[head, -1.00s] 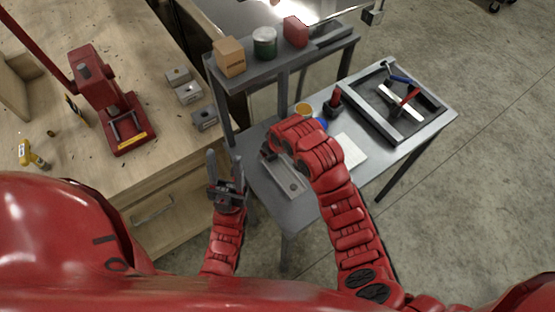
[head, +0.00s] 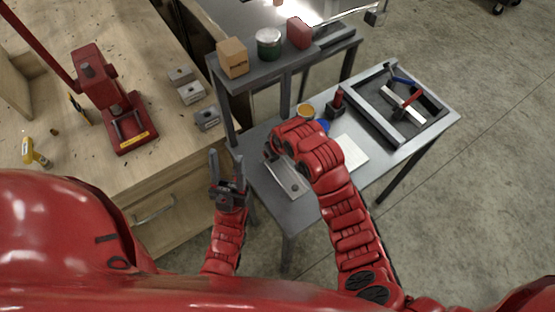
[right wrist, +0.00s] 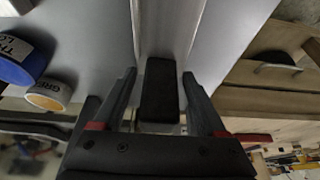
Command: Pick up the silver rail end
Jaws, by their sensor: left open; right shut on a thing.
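The silver rail end (head: 291,184) lies along the left part of the grey side table (head: 262,188) in the head view, partly hidden by my right arm. In the right wrist view the silver rail (right wrist: 166,30) runs away from my right gripper (right wrist: 160,88), with a dark block at its near end between the two fingers. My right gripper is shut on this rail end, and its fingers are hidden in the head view. My left gripper (head: 228,172) is open and empty, pointing up beside the left end of the table.
A raised shelf carries a cardboard box (head: 232,57), a green can (head: 268,43) and a red block (head: 299,32). A black tray (head: 427,123) with tools stands at the table's right. A wooden bench (head: 165,55) with a red press (head: 110,105) is on the left.

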